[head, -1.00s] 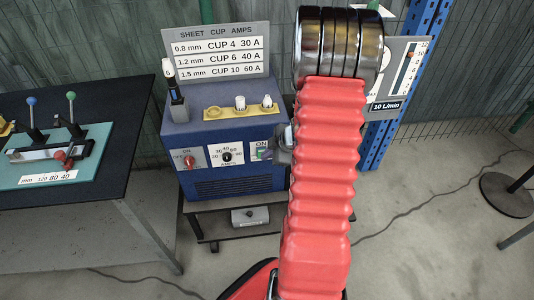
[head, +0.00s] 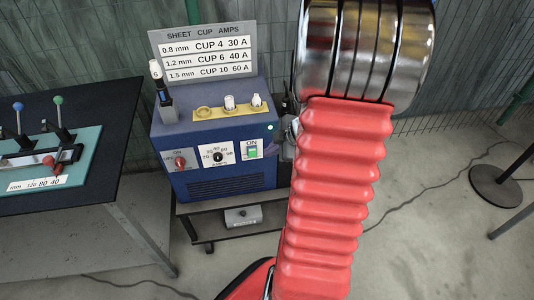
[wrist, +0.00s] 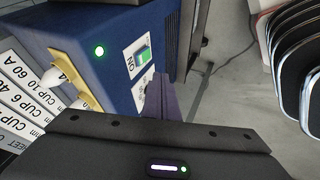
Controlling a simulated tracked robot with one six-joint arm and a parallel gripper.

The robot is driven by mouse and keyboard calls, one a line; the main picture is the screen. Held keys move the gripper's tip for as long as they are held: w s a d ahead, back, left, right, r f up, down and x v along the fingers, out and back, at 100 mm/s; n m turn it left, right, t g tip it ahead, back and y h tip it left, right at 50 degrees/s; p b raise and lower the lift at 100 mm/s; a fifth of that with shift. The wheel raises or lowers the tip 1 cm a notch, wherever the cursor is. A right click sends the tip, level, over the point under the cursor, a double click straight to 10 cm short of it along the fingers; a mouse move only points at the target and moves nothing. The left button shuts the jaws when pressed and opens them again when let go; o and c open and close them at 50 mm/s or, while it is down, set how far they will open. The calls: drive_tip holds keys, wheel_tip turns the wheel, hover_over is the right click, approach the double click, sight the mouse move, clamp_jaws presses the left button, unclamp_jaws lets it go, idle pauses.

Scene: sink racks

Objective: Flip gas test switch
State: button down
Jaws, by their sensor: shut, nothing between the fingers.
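The blue welding box (head: 215,120) stands left of my arm in the head view. On the right of its front is a switch (head: 252,152) with a green face on a white plate marked ON. The switch also shows in the wrist view (wrist: 144,55), just beyond my fingers. My gripper (wrist: 159,80) is shut and empty, its purple fingertips close to the lower edge of the switch plate; contact cannot be told. In the head view my gripper (head: 275,147) is small and partly hidden by my arm, right of the switch. A green lamp (wrist: 99,51) glows on the box.
A red knob (head: 180,162) and an amps dial (head: 218,157) sit left of the switch. A yellow cup holder (head: 232,112) and a torch (head: 161,85) are on top. A workbench (head: 60,110) stands at left.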

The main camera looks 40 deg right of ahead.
drive_tip(key=shift+s+r, duration=0.15)
drive_tip(key=shift+r, duration=0.1)
drive_tip(key=w+r+m+t+h, duration=0.25)
drive_tip(key=w+r+h, duration=0.35)
drive_tip(key=r, duration=0.6)
drive_tip(key=a+r+m, duration=0.4)
drive_tip(key=a+r, duration=0.1)
drive_tip(key=r, duration=0.2)
drive_tip(key=s+a+m+g+y, duration=0.2)
drive_tip(key=s+a, duration=0.5)
drive_tip(key=a, duration=0.6)
drive_tip(key=s+a+m+g+y, duration=0.1)
drive_tip(key=s+a+g+y, duration=0.1)
drive_tip(key=s+a, duration=0.5)
drive_tip(key=a+r+y, duration=0.1)
drive_tip(key=a, duration=0.5)
drive_tip(key=shift+s+m, duration=0.35)
